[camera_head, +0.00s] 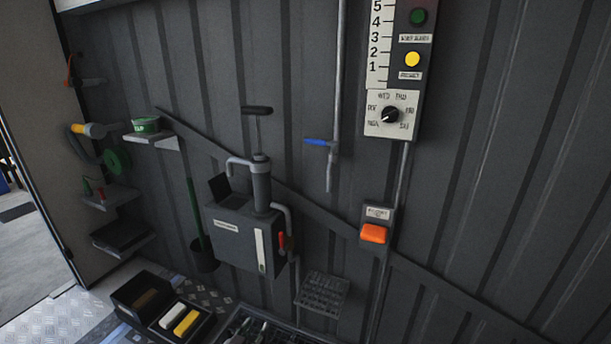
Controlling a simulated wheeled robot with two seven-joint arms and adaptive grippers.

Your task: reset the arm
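At the bottom edge, small dark and light shapes (247,333) show over a dark tray. They may be the tips of my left gripper, but they are too small and cut off to tell whether it is open or shut. No arm link is clearly visible. My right gripper is out of view. Nothing is seen held.
A dark pump tank (232,236) with a red-handled tap (282,241) is on the corrugated wall. A blue-handled valve (317,142), orange switch (373,233) and dial panel (390,115) are to the right. Shelves (152,141) are left; bins (142,292) sit below.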

